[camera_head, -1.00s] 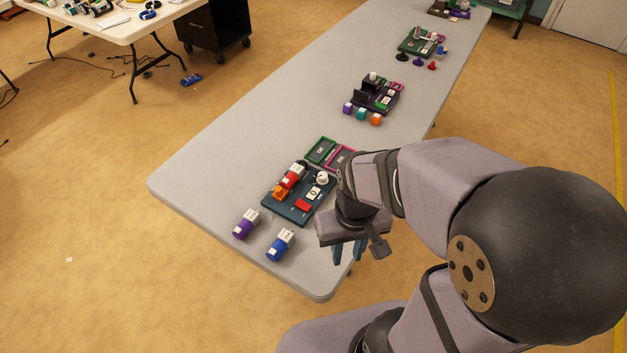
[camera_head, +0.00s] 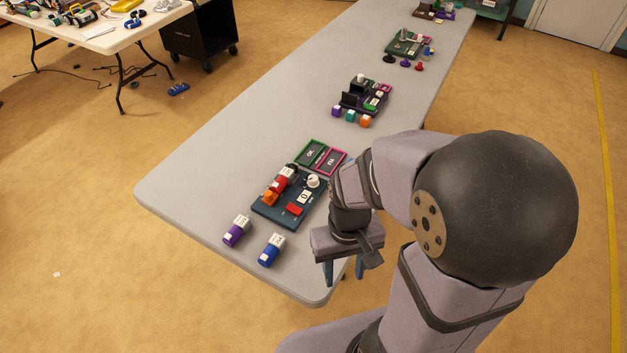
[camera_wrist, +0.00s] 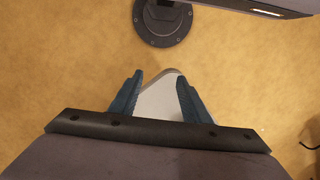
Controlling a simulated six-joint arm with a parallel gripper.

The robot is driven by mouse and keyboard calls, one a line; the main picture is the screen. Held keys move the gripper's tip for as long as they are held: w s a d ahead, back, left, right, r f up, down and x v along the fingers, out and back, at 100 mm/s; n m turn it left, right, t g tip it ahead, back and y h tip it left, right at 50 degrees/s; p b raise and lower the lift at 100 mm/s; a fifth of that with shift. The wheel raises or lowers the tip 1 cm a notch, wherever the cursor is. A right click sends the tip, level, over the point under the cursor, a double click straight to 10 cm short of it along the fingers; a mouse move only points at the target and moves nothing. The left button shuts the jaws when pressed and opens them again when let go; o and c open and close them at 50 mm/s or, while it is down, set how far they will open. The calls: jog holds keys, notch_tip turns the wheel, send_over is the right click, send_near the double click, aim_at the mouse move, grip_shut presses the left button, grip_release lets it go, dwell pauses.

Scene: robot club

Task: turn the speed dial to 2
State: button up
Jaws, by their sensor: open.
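A dark blue board (camera_head: 275,213) lies on the near end of the long grey table. At its far right corner stands a round white knob (camera_head: 313,181), which looks like the speed dial; its setting is too small to read. A white card reading 0 (camera_head: 303,196) sits just below the knob. My gripper (camera_head: 343,273) is open and empty, pointing down near the table's near right edge, to the right of and nearer than the board. In the wrist view its blue fingers (camera_wrist: 158,97) are apart, with the table corner (camera_wrist: 160,103) between them and no board in sight.
The board also carries a red block (camera_head: 294,209) and red and orange cylinders. A purple cylinder (camera_head: 236,231) and a blue cylinder (camera_head: 271,250) lie in front. Green OK (camera_head: 311,153) and pink FIX (camera_head: 331,162) trays lie behind. More boards stand farther along the table (camera_head: 215,150).

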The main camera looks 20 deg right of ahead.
aim_at(313, 178)
jog(key=shift+m, duration=0.5)
jog(key=w+f+b, duration=0.1)
jog(key=w+f, duration=0.3)
jog(key=w+d+f+b, duration=0.1)
jog(key=w+f+b, duration=0.1)
jog(key=w+f, duration=0.2)
jog(key=w+d+f+b, duration=0.1)
jog(key=w+f, duration=0.3)
jog(key=w, duration=0.1)
jog(key=shift+f+b, duration=0.2)
jog(key=shift+b, duration=0.15)
jog(key=w, duration=0.3)
jog(key=w+t, duration=0.1)
jog(key=w, duration=0.3)
jog(key=w+t, duration=0.1)
jog(key=w, duration=0.2)
jog(key=shift+w+d+r, duration=0.25)
jog(key=shift+d+r, duration=0.05)
jog(key=shift+r, duration=0.1)
jog(key=w+r+n+t, duration=0.1)
jog(key=w+r+t, duration=0.2)
jog(key=w, duration=0.8)
notch_tip(313, 178, up, 3)
jog(key=shift+d+f+t, duration=0.1)
jog(key=shift+d+t, duration=0.3)
jog(key=shift+f, duration=0.1)
jog(key=shift+p+x, duration=1.1)
jog(key=shift+x, duration=2.4)
